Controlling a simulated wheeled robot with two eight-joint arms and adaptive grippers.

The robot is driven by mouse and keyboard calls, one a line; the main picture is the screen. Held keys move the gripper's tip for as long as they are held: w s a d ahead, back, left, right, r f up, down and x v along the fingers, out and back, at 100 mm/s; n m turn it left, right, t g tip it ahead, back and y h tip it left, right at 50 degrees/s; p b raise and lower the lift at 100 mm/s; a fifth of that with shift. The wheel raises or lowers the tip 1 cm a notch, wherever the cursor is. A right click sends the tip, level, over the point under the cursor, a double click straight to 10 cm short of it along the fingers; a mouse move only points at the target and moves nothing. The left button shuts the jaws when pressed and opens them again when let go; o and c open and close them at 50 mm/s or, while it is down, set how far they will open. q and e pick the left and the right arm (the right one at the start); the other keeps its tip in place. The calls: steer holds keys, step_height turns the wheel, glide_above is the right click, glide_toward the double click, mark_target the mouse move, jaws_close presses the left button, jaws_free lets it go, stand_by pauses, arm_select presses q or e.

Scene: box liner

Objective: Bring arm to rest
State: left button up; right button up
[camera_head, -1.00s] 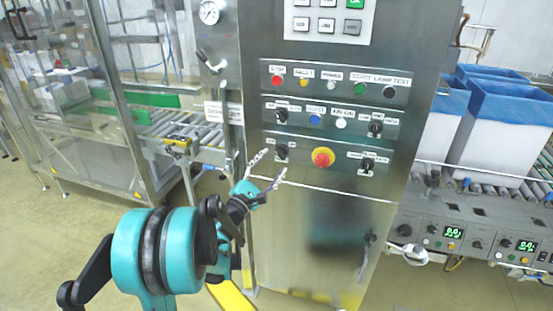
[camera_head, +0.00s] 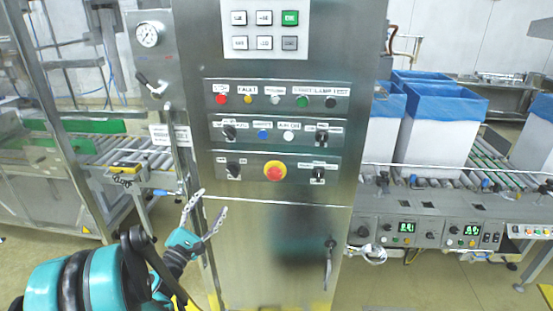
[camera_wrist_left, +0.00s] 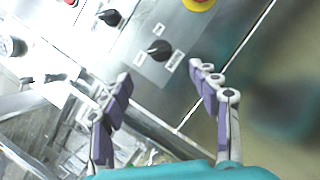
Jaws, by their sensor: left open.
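My left gripper (camera_head: 205,216) is open and empty. In the head view it is low at the left, in front of the lower left edge of the steel control cabinet (camera_head: 265,240). In the left wrist view the two fingers of my left gripper (camera_wrist_left: 160,110) are spread apart. A black rotary switch (camera_wrist_left: 160,49) on the cabinet shows beyond and between them. My right gripper is not in view.
The cabinet panel carries a red and yellow emergency stop (camera_head: 275,171), knobs and buttons. A gauge (camera_head: 148,35) is at the left. A roller conveyor (camera_head: 130,155) lies left; boxes with blue liners (camera_head: 440,120) stand on a conveyor at the right.

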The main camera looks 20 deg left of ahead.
arm_select(q)
steer(key=shift+d, duration=0.1)
steer(key=d+f+m+g+h, duration=0.2)
steer(key=d+m+g, duration=0.3)
steer(key=d, duration=0.5)
steer(key=d+f+m+g+h, duration=0.3)
steer(key=d+m, duration=0.4)
steer(key=d, duration=0.2)
steer(key=s+d+f+m+g+y, duration=0.2)
steer(key=s+d+f+m+g, duration=0.3)
steer(key=s+m, duration=0.4)
steer(key=s+a+f+m+g+y, duration=0.1)
steer(key=s+m+y, duration=0.3)
steer(key=s, duration=0.4)
steer(key=shift+a+f+m, duration=0.35)
steer(key=shift+m, duration=0.25)
